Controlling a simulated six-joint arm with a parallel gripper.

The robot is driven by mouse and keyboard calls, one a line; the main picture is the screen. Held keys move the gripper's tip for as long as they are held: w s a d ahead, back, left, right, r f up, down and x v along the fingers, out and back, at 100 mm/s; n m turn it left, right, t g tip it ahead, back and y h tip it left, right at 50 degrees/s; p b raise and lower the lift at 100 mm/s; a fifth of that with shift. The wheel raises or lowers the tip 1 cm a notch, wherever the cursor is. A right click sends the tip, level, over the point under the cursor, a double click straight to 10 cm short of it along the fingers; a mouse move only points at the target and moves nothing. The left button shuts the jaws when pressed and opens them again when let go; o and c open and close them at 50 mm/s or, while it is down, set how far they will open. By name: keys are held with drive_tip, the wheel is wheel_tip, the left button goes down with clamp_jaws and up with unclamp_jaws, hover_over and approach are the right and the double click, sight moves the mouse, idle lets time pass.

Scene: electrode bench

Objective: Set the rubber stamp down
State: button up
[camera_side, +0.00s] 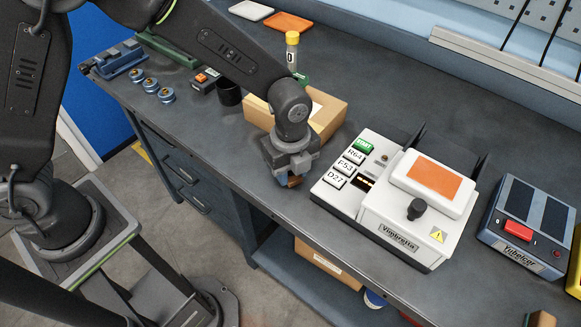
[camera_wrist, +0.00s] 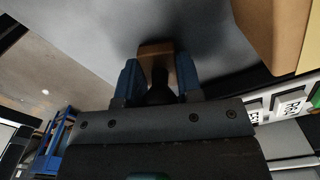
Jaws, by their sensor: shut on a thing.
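The rubber stamp (camera_wrist: 157,53) has a brown block and a dark handle. In the wrist view it sits between the two blue fingers of my gripper (camera_wrist: 159,82), which is shut on the dark handle. In the side view my gripper (camera_side: 289,180) points down near the front edge of the bench, left of the white Vimbrella machine. Only a small brown part of the stamp (camera_side: 294,181) shows under it there. I cannot tell whether the stamp touches the bench top (camera_side: 215,135).
The white Vimbrella machine (camera_side: 400,245) with labelled keys stands close on the right. A cardboard box (camera_side: 327,122) is just behind my gripper. A black cup (camera_side: 229,93) and several blue round pieces (camera_side: 152,85) lie to the left. The bench between them and my gripper is clear.

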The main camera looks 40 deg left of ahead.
drive_tip(key=o, duration=0.9)
drive_tip(key=shift+f, duration=0.1)
drive_tip(key=shift+o, duration=0.2)
wheel_tip(320, 180, up, 12)
drive_tip(key=shift+r, duration=0.2)
drive_tip(key=s+a+r+n+t, duration=0.2)
drive_tip(key=s+a+r+n, duration=0.2)
drive_tip(key=s+a+n, duration=0.3)
drive_tip(key=s+a+r+n+t, duration=0.3)
drive_tip(key=s+a+r+n, duration=0.2)
drive_tip(key=s+a+n, duration=0.3)
drive_tip(key=a+n, duration=0.3)
drive_tip(key=n, duration=0.4)
drive_tip(key=shift+s+t, duration=0.25)
drive_tip(key=shift+t, duration=0.05)
